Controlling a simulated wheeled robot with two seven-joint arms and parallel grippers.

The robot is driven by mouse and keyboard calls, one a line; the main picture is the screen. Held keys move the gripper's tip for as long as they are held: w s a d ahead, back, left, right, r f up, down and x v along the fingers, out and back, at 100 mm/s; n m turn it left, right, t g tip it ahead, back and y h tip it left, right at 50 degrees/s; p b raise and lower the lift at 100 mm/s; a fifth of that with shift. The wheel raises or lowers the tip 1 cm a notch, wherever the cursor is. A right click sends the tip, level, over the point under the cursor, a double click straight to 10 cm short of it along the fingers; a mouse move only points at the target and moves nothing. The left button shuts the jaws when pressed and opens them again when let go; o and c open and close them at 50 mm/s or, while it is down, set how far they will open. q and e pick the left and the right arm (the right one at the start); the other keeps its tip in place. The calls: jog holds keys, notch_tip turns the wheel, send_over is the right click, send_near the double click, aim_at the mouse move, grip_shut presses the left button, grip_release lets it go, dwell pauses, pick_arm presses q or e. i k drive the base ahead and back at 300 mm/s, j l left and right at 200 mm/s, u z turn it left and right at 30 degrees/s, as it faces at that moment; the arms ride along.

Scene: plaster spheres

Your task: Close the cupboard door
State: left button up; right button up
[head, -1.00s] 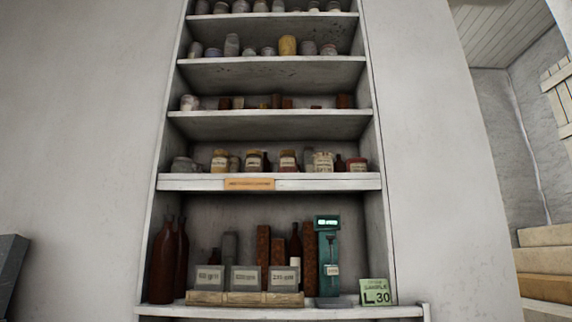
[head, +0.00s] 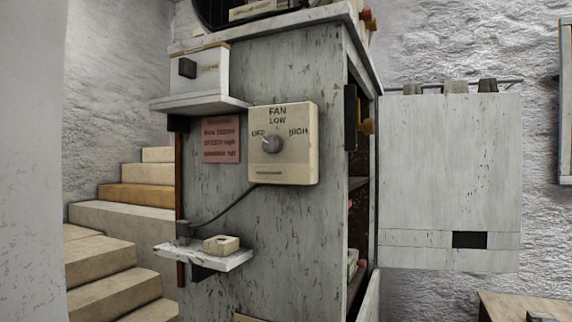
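A tall grey cupboard (head: 265,225) with chipped paint stands in the middle of the head view, its side towards me. Its front, on the right, is seen edge-on and is open, with shelves and small items (head: 352,262) inside. A pale flat panel (head: 450,165) with a dark rectangular patch extends to the right beside the opening. It looks like an open door, but I cannot tell whether it is hinged to the cupboard. A narrow pale edge (head: 371,300) shows at the lower front. Neither of my grippers is in view.
A fan control box (head: 283,143) and small shelves (head: 203,258) stick out from the cupboard's side. Stone steps (head: 115,250) rise at the left, behind a near wall edge (head: 30,160). A wooden surface (head: 525,303) stands at the lower right.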

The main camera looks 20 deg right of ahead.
aim_at(449, 166)
jog(key=i+l+u, duration=0.4)
jog(key=l, duration=0.95)
jog(key=l+u, duration=0.4)
jog(key=l, duration=0.95)
jog(key=l+u, duration=0.35)
jog(key=l, duration=1.05)
